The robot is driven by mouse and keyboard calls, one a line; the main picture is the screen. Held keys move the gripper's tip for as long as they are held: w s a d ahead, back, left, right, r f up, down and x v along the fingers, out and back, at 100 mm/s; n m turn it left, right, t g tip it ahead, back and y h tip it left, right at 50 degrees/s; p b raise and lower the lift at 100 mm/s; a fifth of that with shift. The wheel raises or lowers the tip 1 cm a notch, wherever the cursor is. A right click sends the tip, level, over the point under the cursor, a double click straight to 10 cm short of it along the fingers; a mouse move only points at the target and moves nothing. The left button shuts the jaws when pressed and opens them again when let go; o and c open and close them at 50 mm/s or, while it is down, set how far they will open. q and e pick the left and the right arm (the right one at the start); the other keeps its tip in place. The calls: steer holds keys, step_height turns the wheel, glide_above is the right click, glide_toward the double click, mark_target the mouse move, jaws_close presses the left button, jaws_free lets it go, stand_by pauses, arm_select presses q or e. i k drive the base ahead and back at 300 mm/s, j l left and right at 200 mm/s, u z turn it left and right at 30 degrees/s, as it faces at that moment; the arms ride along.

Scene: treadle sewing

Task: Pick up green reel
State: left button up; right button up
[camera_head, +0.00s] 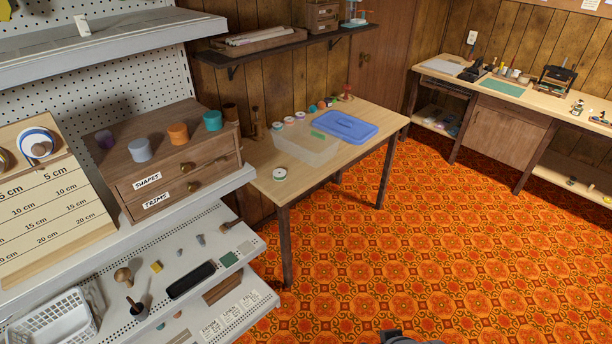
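A small reel with a pale top and a green edge (280,174) lies flat on the near left part of the wooden table (335,165). A row of small reels with pale tops and coloured edges (289,121) stands along the back of that table; their exact colours are hard to tell. A teal cylinder (213,121) stands on the wooden drawer box at the left, beside orange, grey-blue and purple ones. Neither gripper can be made out; only a dark grey piece, probably mine, shows at the bottom edge.
A clear bin (306,145) and a blue lid (345,126) take up the table's middle and right. The grey shelf rack (207,196) with the drawer box (175,179) stands at the left. A workbench (507,123) stands at the far right. The patterned floor between is clear.

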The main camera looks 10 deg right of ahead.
mark_target(279, 174)
steer(key=i+l+u, duration=0.35)
steer(key=i+l, duration=0.25)
steer(key=i, duration=0.2)
steer(key=i+l+u, duration=0.3)
steer(key=i+l, duration=0.4)
steer(key=l, duration=0.15)
